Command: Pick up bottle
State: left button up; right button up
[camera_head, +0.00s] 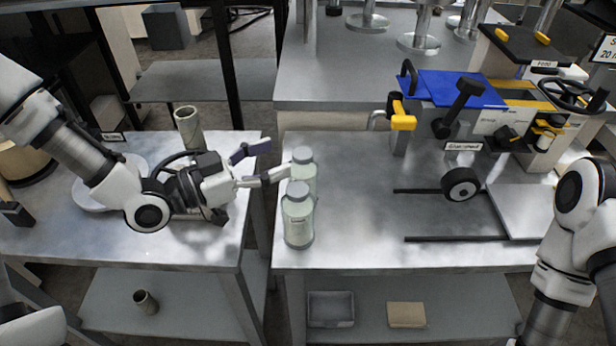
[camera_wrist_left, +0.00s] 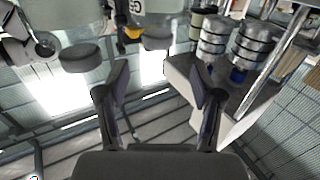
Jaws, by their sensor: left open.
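Two pale, translucent bottles with grey caps stand upright at the left edge of the right-hand table, one behind the other. The front bottle (camera_head: 298,218) stands clear of my gripper in the head view. The rear bottle (camera_head: 303,158) is partly hidden by the front one. My left gripper (camera_head: 272,160) is open, just left of the rear bottle, with its lower finger reaching towards it; I cannot tell if they touch. The left wrist view shows the open fingers (camera_wrist_left: 157,85) with nothing clearly between them. My right arm shows at the right, but its gripper is out of view.
The left table (camera_head: 150,245) holds a cardboard tube (camera_head: 187,128). A gap separates it from the right table (camera_head: 350,255). A blue-topped machine (camera_head: 445,88) stands at the back right, with dark rails before it. The right table's front middle is clear.

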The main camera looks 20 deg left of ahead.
aim_at(303, 153)
pick_arm(q)
jog(key=x, duration=0.3)
jog(key=f+x, duration=0.1)
jog(key=x, duration=0.2)
jog(key=shift+w+d+f, duration=0.15)
jog(key=shift+d+f, duration=0.05)
jog(key=shift+d, duration=0.2)
jog(key=shift+a, duration=0.2)
jog(key=shift+c, duration=1.3)
jog(key=shift+d, duration=0.1)
grip_shut()
